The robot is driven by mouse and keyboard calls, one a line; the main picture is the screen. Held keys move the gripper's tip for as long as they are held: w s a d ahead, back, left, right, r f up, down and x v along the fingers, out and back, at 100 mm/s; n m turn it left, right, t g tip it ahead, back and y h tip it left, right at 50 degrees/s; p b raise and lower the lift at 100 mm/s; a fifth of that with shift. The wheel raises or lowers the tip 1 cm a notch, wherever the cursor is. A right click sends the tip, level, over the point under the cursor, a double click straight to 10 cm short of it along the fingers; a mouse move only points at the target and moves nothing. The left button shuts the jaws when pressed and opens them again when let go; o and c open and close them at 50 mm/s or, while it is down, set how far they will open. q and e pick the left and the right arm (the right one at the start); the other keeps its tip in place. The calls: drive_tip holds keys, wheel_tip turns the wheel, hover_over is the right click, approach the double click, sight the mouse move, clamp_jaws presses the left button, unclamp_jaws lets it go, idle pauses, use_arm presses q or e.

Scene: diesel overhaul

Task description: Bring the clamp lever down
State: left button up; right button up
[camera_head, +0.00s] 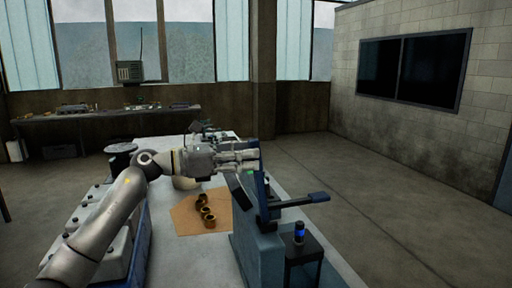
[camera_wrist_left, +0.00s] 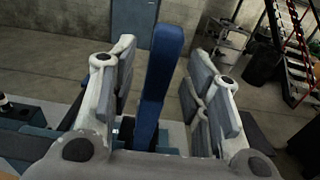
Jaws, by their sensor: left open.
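My left gripper (camera_head: 248,158) reaches in from the left, above the workbench at the blue fixture (camera_head: 255,250). It is open. In the left wrist view a blue bar (camera_wrist_left: 158,80), seemingly the clamp lever, stands upright between the two spread fingers, with gaps showing on both sides. In the head view an upright blue piece (camera_head: 262,195) rises from the fixture just by the fingertips. A blue-ended handle (camera_head: 318,197) sticks out to the right from the fixture, nearly level. The bar's lower end is hidden behind my gripper in the wrist view. My right gripper is not in view.
Several brass rings (camera_head: 208,214) lie on a brown mat (camera_head: 184,222) left of the fixture. A small dark stand (camera_head: 304,248) with a dark blue cylinder (camera_head: 299,232) is at its right. A long back bench (camera_head: 70,116) stands by the windows. The floor at right is clear.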

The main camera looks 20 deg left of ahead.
use_arm(q)
drive_tip(key=shift+p+x, duration=0.35)
drive_tip(key=shift+x, duration=1)
drive_tip(key=shift+c, duration=0.4)
clamp_jaws()
